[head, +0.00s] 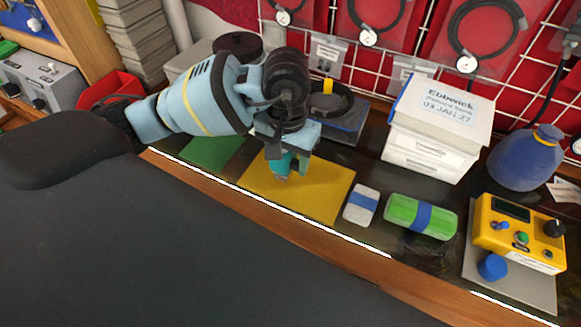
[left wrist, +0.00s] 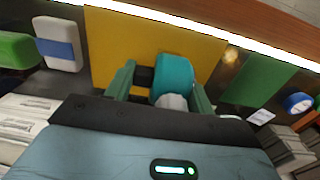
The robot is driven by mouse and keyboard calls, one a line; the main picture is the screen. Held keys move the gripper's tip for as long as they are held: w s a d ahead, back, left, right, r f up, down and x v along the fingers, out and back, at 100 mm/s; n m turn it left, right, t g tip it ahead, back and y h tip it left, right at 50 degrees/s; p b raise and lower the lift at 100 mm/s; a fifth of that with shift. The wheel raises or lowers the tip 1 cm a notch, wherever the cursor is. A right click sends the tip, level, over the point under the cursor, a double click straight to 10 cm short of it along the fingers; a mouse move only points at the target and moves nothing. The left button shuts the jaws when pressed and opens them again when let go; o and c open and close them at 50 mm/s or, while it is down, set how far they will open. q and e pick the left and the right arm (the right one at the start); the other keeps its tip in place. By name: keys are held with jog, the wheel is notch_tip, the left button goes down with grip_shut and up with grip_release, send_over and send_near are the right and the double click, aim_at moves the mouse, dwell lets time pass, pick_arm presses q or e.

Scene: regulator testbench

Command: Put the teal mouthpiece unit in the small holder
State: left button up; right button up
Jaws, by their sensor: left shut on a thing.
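My left gripper (head: 284,168) is pointing down over the yellow mat (head: 318,199). It is shut on the teal mouthpiece unit (left wrist: 174,76), which sits between the two green fingers in the left wrist view, with a dark part to its left and a pale grey part toward the palm. In the head view only a little of the teal unit (head: 280,164) shows under the gripper. I cannot tell whether it touches the mat. I cannot clearly pick out the small holder. My right gripper is not in view.
A green mat (head: 212,153) lies left of the yellow one. Right of it are a white-and-blue block (head: 361,205), a green roll with a blue band (head: 421,216) and a yellow device (head: 520,237). A white box (head: 436,128) and a dark bin (head: 338,127) stand behind.

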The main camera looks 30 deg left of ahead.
aim_at(292, 169)
pick_arm(q)
jog(key=shift+w+d, duration=0.25)
jog(key=shift+d, duration=0.15)
notch_tip(292, 169, down, 3)
jog(key=shift+f+p, duration=0.1)
jog(key=shift+p, duration=0.25)
jog(key=shift+f, duration=0.15)
jog(key=shift+f, duration=0.2)
jog(key=o, duration=1.2)
jog(key=shift+r, duration=0.1)
